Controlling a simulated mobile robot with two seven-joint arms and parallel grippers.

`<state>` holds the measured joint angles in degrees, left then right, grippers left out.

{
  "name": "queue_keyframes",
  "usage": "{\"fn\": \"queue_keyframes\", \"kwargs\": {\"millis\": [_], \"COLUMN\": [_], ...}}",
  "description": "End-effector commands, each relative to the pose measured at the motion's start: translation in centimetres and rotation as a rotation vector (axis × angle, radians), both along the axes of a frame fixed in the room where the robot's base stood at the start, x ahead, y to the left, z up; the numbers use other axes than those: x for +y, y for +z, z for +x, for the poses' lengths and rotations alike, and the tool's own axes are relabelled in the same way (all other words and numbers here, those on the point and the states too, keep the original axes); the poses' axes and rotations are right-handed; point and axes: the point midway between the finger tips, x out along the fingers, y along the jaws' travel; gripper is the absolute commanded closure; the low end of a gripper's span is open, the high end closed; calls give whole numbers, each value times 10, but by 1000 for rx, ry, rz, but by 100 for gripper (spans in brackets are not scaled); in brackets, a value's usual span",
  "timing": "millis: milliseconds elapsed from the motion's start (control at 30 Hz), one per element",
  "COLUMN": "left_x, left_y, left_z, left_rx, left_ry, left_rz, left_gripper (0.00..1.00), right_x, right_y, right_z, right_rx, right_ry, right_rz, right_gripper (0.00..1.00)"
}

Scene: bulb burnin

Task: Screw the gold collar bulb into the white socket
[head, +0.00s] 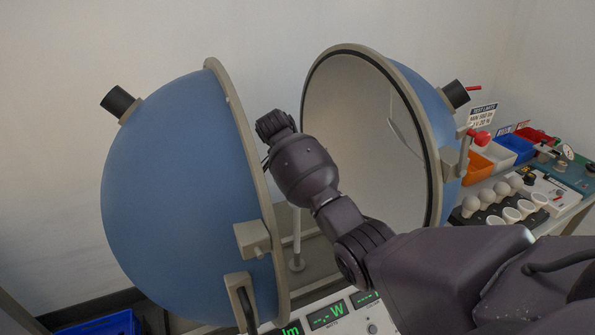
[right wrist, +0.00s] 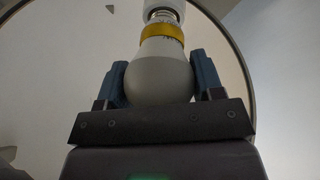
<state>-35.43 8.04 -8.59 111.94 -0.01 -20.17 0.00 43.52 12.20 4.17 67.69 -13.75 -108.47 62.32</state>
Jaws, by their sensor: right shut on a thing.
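My right gripper (right wrist: 160,76) is shut on the frosted white bulb (right wrist: 158,68), with one blue finger pad on each side of its round part. The gold collar (right wrist: 162,32) rings the bulb's neck and points toward the top of the right wrist view. The white socket (right wrist: 164,5) lies just beyond the collar, in line with it. A little metal thread shows between collar and socket; how deep the base sits I cannot tell. In the head view my right arm reaches between the sphere halves; the bulb and socket are hidden there. My left gripper is not in view.
The open sphere has a blue left half (head: 170,190) and a right half with a pale inside (head: 345,125), close around my arm. A pale post (head: 297,235) stands between them. Several bulbs in a dark rack (head: 470,215) and colored bins (head: 515,148) sit at right.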

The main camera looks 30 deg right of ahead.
Motion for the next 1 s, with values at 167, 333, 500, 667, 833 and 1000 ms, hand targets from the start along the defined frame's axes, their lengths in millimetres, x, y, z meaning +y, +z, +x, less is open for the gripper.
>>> {"fn": "queue_keyframes", "kwargs": {"millis": [167, 333, 500, 667, 833, 1000], "left_x": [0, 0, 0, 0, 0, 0], "left_y": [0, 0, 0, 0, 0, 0], "left_z": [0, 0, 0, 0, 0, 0], "left_rx": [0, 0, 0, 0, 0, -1], "left_ry": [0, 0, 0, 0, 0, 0], "left_rz": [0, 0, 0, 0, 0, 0], "left_gripper": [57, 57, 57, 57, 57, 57], "right_x": [3, 2, 2, 1, 1, 0], "right_y": [-2, -1, -2, -2, -2, -2], "right_z": [-1, -1, -2, -3, -3, -3], "right_rx": [7, 6, 8, 5, 5, 4], "right_ry": [-232, -453, -661, -783, -807, -806], "right_rz": [5, 5, 5, 3, 2, 2], "right_gripper": [62, 62, 62, 62, 62, 33]}}
